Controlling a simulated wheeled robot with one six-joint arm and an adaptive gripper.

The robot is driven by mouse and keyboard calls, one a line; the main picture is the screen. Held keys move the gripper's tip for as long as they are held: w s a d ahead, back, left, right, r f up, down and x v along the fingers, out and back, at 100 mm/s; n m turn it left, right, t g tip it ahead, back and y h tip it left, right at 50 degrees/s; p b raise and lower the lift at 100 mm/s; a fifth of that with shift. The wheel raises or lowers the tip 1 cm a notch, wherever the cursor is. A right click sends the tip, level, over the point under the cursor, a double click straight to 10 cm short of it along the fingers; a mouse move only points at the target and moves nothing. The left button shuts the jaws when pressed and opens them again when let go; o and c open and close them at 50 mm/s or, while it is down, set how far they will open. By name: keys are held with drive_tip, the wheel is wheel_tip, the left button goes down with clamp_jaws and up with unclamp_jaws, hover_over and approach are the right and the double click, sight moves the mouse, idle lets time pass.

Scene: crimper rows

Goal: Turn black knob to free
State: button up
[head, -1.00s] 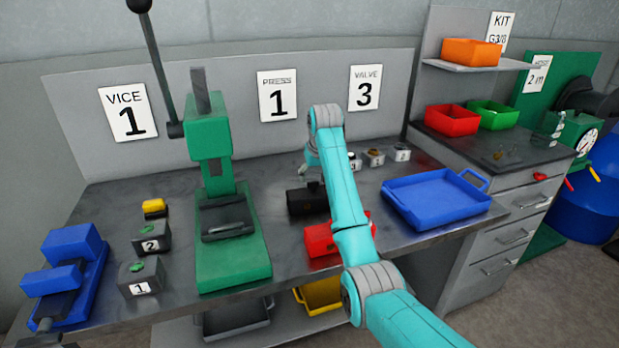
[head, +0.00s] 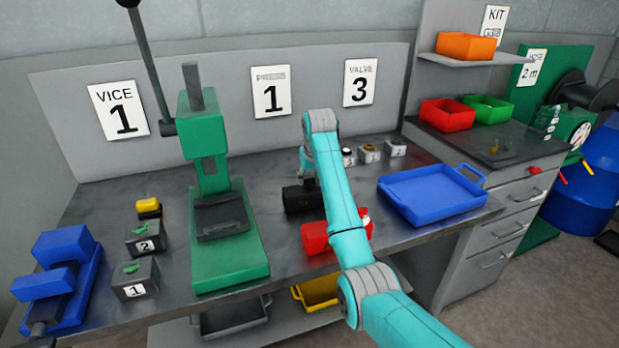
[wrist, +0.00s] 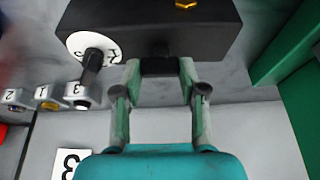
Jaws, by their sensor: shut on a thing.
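The black valve block (head: 300,199) lies on the workbench, left of my arm in the head view. In the wrist view the block (wrist: 190,35) fills the top, with a brass fitting (wrist: 186,4) and a white lettered dial (wrist: 78,42) beside a black stem. My gripper (wrist: 160,72) is shut on the black knob (wrist: 160,64) that sticks out of the block. Only a small dark part of the knob shows between the fingertips. In the head view my gripper (head: 308,182) is directly over the block and partly hidden by my arm.
A red body (head: 318,236) sits in front of the block, partly behind my arm. A green press (head: 225,268) stands to the left. Small numbered blocks (head: 370,153) stand behind on the right. A blue tray (head: 432,210) lies to the right.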

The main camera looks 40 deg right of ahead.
drive_tip(key=n+y, duration=0.1)
drive_tip(key=n, duration=0.3)
drive_tip(key=shift+d+y, duration=0.15)
drive_tip(key=shift+y, duration=0.25)
drive_tip(key=n+y, duration=0.1)
drive_tip(key=n, duration=0.4)
drive_tip(key=shift+d+y, duration=0.1)
drive_tip(key=shift+y, duration=0.3)
drive_tip(key=n+g+y, duration=0.1)
drive_tip(key=n, duration=0.3)
drive_tip(key=shift+n, duration=0.3)
drive_tip(key=shift+w+n+g+y, duration=0.1)
drive_tip(key=shift+n+g+y, duration=0.25)
drive_tip(key=shift+n, duration=0.7)
drive_tip(key=shift+n+g+y, duration=0.25)
drive_tip(key=shift+n+g, duration=0.2)
drive_tip(key=shift+n, duration=0.6)
drive_tip(key=shift+d, duration=0.1)
drive_tip(key=o, duration=1.1)
drive_tip(key=shift+o, duration=0.2)
drive_tip(key=shift+r, duration=0.1)
